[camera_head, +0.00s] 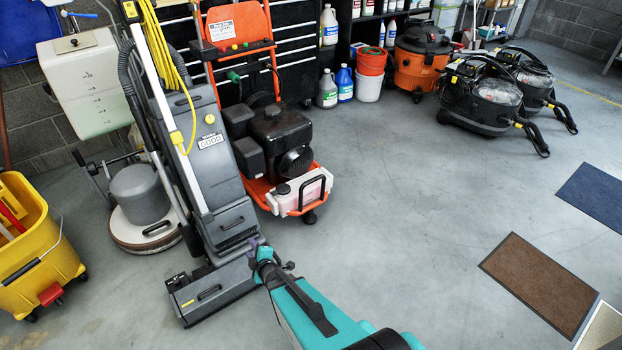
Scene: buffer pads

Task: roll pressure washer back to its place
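The pressure washer (275,138) stands upright left of the picture's middle. It has an orange frame with an upright back panel, a black engine and pump, and a pale tank with reddish liquid low at its front. It is close to the black drawer cabinet behind it. A grey upright floor machine (212,150) stands just left of it and covers part of its left side.
A teal and black object (318,312) juts in from the bottom edge. A floor buffer (140,195) and a yellow mop bucket (30,255) stand left. An orange vacuum (420,62), black vacuums (482,98) and mats (540,282) are right. The middle floor is clear.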

